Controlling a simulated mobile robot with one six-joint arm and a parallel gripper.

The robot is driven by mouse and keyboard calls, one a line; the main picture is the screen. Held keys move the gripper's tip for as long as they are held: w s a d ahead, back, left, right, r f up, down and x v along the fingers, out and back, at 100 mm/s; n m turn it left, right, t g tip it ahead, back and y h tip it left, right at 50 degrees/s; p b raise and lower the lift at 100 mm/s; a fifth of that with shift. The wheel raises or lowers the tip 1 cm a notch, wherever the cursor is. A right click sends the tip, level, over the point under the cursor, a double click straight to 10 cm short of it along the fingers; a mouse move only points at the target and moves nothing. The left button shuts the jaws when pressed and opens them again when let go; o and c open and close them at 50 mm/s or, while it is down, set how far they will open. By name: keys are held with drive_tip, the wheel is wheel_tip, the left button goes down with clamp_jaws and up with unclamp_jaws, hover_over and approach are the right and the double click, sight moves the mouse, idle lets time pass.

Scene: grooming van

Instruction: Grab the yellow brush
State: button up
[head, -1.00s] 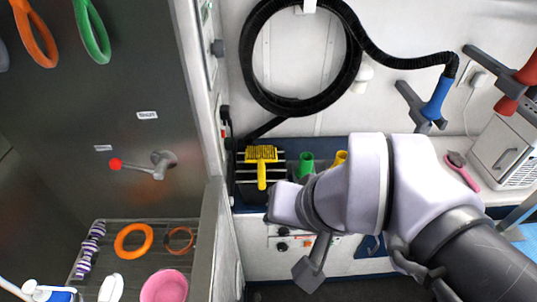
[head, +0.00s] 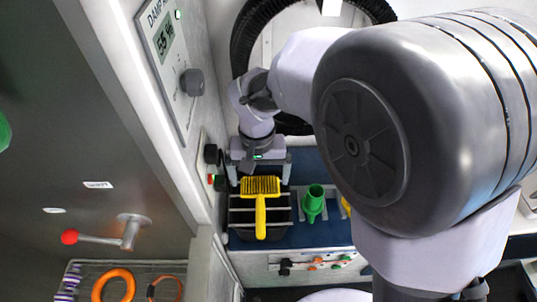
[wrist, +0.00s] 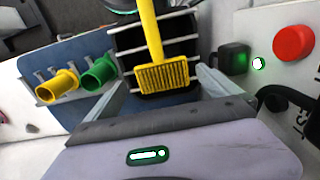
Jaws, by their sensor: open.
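The yellow brush (head: 260,192) lies on a dark slatted rack (head: 243,215) on the blue counter, its bristled head toward the back wall and its handle toward the front. My gripper (head: 258,172) is open just behind and above the brush head. In the wrist view the brush (wrist: 162,76) shows its head between my open fingers (wrist: 160,90), with the handle running up and away. I cannot tell whether the fingers touch it; nothing appears held.
A green nozzle (head: 313,202) and a yellow nozzle (wrist: 55,87) sit in a holder beside the rack. A red button (wrist: 293,43) and dark knobs are on the side wall close by. A black hose (head: 262,40) hangs behind. A red-tipped lever (head: 100,238) is at the left.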

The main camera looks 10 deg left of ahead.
sight(260, 191)
drive_tip(key=f+b, duration=0.1)
drive_tip(key=f, duration=0.1)
drive_tip(key=f+b, duration=0.1)
drive_tip(key=f, duration=0.1)
drive_tip(key=f+b, duration=0.1)
drive_tip(key=f, duration=0.1)
drive_tip(key=shift+s, duration=0.25)
drive_tip(key=shift+r, duration=0.15)
drive_tip(key=c, duration=1)
drive_tip(key=shift+c, duration=0.2)
drive_tip(key=shift+r, duration=0.15)
